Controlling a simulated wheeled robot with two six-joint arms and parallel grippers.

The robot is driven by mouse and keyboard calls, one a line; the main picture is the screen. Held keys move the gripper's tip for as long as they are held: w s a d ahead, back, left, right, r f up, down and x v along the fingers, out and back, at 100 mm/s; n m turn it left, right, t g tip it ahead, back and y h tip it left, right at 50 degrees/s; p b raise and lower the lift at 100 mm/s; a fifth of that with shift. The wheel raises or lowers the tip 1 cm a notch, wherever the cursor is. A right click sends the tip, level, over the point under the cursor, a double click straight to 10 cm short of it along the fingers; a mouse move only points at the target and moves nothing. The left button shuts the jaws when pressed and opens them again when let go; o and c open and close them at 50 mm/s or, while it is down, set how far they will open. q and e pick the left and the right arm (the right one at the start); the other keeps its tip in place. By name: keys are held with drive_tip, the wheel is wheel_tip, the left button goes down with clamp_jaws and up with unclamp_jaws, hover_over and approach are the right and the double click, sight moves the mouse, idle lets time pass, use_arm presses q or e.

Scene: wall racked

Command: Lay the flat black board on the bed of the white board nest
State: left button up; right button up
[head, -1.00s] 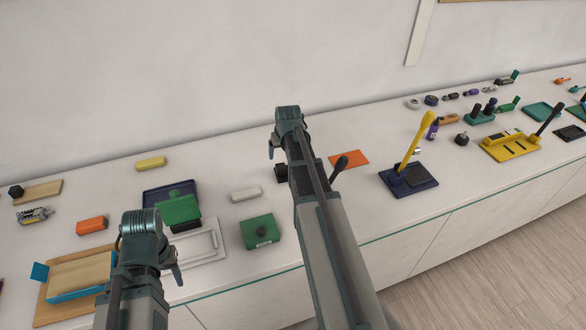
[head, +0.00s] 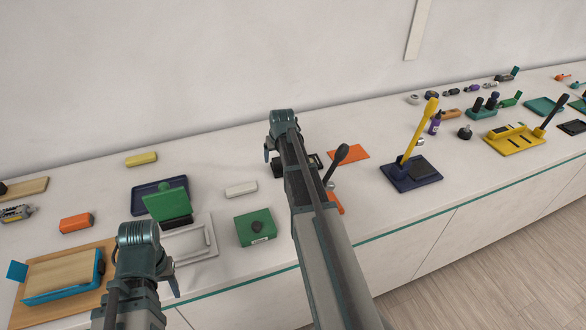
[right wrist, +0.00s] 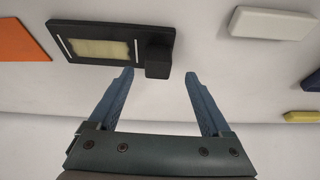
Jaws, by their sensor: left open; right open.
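The flat black board (right wrist: 95,35) lies on the counter in the right wrist view, with a cream patch, two white stripes and a raised black block at one corner. In the head view my right arm covers much of it; an end (head: 316,160) shows. My right gripper (right wrist: 158,76) is open and empty, its fingertips close to the board's edge near the block. The white board nest (head: 188,243) sits on the counter to the left, beside my left gripper (head: 172,283). Its bed looks empty. My left gripper is open; its fingertips are barely visible.
A green block with a black knob (head: 254,228) and a white bar (head: 241,190) lie between nest and right arm. A black lever (head: 337,160) stands right of the arm.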

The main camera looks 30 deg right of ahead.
sight(278, 160)
drive_tip(key=b+x, duration=0.4)
drive_tip(key=x, duration=0.1)
drive_tip(key=shift+w+d+f+b, duration=0.1)
drive_tip(key=shift+d+b, duration=0.1)
drive_tip(key=shift+b, duration=0.15)
clamp_jaws()
